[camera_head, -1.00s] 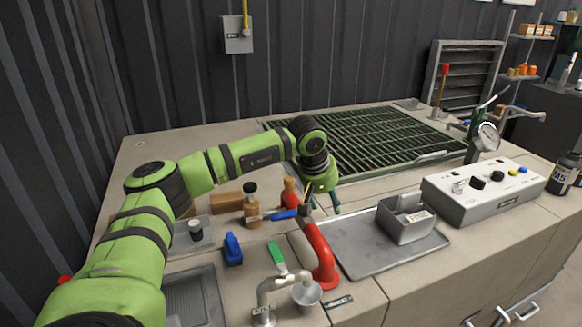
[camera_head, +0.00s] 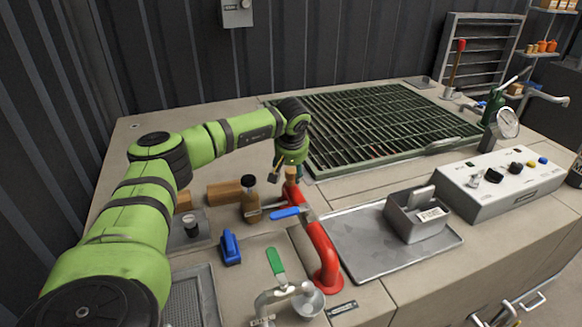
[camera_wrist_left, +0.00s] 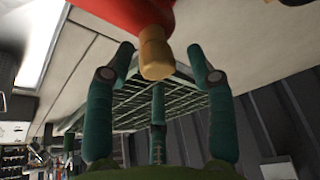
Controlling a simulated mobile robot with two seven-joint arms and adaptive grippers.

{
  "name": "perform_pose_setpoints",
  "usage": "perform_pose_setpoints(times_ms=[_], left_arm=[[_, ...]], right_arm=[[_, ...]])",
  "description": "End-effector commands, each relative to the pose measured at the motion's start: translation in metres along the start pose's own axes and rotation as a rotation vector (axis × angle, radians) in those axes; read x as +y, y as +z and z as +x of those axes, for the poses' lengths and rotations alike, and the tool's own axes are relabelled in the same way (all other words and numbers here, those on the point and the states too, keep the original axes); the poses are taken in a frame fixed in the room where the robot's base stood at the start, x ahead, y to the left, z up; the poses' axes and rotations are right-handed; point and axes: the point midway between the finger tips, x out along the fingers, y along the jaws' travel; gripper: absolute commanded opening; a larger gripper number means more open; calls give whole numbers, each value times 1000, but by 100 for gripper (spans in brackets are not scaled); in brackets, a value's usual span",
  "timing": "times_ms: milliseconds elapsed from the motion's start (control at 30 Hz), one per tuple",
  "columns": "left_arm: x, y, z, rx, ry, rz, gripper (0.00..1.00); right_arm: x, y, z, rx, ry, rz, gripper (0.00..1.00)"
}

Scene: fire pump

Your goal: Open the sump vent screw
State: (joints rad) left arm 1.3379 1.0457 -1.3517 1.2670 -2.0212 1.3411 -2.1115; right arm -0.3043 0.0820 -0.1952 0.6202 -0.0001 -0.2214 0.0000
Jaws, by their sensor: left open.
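A red pipe (camera_head: 319,248) with a blue lever handle (camera_head: 290,212) rises from the worktop. A short tan-brown plug (camera_head: 291,174) sits at its far upper end. It may be the sump vent screw; no label on it is readable. My left gripper (camera_head: 286,176) is at this plug, its fingers pointing down. In the left wrist view, the tan cylinder (camera_wrist_left: 154,52) sticks out from the red body (camera_wrist_left: 120,14) between the spread tips of my open left gripper (camera_wrist_left: 160,64). I see a gap on both sides; depth contact is unclear. My right gripper is not in view.
A metal tray (camera_head: 375,262) with a grey box (camera_head: 418,216) is at right. A green grate (camera_head: 380,125) lies behind.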

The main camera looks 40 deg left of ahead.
Motion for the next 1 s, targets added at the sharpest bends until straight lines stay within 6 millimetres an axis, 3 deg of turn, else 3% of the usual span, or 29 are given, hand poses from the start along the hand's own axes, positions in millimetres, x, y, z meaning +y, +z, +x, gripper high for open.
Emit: perform_pose_setpoints(times_ms=[33, 167, 300, 600, 1000], left_arm=[[0, 0, 0, 0, 0, 0, 55], [0, 0, 0, 0, 0, 0, 55], [0, 0, 0, 1, 0, 0, 5], [-1, -2, -1, 6, -3, -7, 4], [-2, -4, -2, 9, -19, -55, 3]], right_arm=[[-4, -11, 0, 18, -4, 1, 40], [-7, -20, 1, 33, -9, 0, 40], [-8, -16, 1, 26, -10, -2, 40], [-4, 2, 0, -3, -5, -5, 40], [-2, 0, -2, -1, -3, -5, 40]])
